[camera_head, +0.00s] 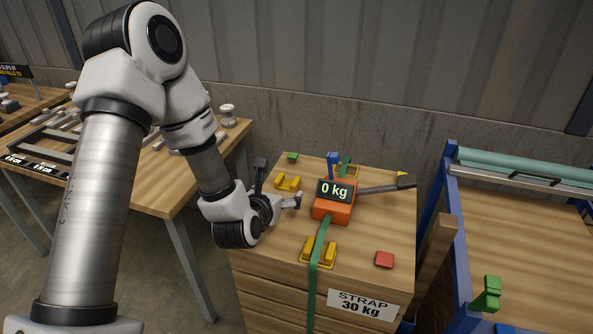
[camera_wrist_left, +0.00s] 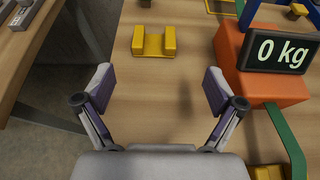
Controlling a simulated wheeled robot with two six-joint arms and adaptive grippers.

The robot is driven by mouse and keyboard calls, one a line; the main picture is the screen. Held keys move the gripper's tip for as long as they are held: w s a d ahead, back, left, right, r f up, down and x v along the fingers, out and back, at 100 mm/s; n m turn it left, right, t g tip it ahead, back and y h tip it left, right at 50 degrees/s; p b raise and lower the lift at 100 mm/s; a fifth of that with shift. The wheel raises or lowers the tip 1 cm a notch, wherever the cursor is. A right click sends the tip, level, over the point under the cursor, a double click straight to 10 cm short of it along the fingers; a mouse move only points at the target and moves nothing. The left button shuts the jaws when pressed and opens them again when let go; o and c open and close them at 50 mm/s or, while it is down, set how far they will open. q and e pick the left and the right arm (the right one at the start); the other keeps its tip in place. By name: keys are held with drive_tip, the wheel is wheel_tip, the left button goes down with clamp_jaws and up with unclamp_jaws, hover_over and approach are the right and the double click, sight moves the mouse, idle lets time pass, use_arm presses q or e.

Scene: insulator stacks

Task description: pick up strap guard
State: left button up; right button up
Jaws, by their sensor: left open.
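A yellow strap guard (camera_head: 288,183) with two raised ends lies loose on the wooden crate top, left of the orange tensioner. It also shows in the left wrist view (camera_wrist_left: 154,45), ahead of my fingers. My left gripper (camera_head: 279,184) is open over the crate's left part; in the left wrist view (camera_wrist_left: 158,85) nothing is between its fingers. Another yellow guard (camera_head: 318,251) sits at the crate's front edge under the green strap (camera_head: 320,244). A third yellow piece (camera_head: 351,171) is at the back, partly hidden by the tensioner. My right gripper is not in view.
The orange tensioner (camera_head: 333,211) reads 0 kg, and its grey lever (camera_head: 385,187) reaches right. A red block (camera_head: 384,259) and a green block (camera_head: 292,157) lie on the crate. A blue frame (camera_head: 449,203) stands right; a parts table (camera_head: 180,180) stands left.

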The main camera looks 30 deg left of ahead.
sight(285, 188)
use_arm(q)
drive_tip(key=shift+w+a, duration=0.15)
drive_tip(key=shift+w, duration=0.45)
drive_tip(key=shift+w+a+f, duration=0.1)
drive_tip(key=shift+w, duration=0.2)
drive_tip(key=shift+w+a+p, duration=0.25)
drive_tip(key=shift+w+p, duration=0.25)
drive_tip(key=shift+p, duration=0.1)
drive_tip(key=x, duration=0.3)
drive_tip(key=p+x, duration=0.1)
drive_tip(key=x, duration=0.1)
drive_tip(key=shift+s+a+f, duration=0.1)
drive_tip(key=shift+a+f, duration=0.2)
drive_tip(key=shift+s+d+r, duration=0.1)
drive_tip(key=shift+s+r, duration=0.05)
drive_tip(key=shift+s, duration=0.05)
drive_tip(key=shift+c, duration=0.6)
drive_tip(key=c, duration=0.9)
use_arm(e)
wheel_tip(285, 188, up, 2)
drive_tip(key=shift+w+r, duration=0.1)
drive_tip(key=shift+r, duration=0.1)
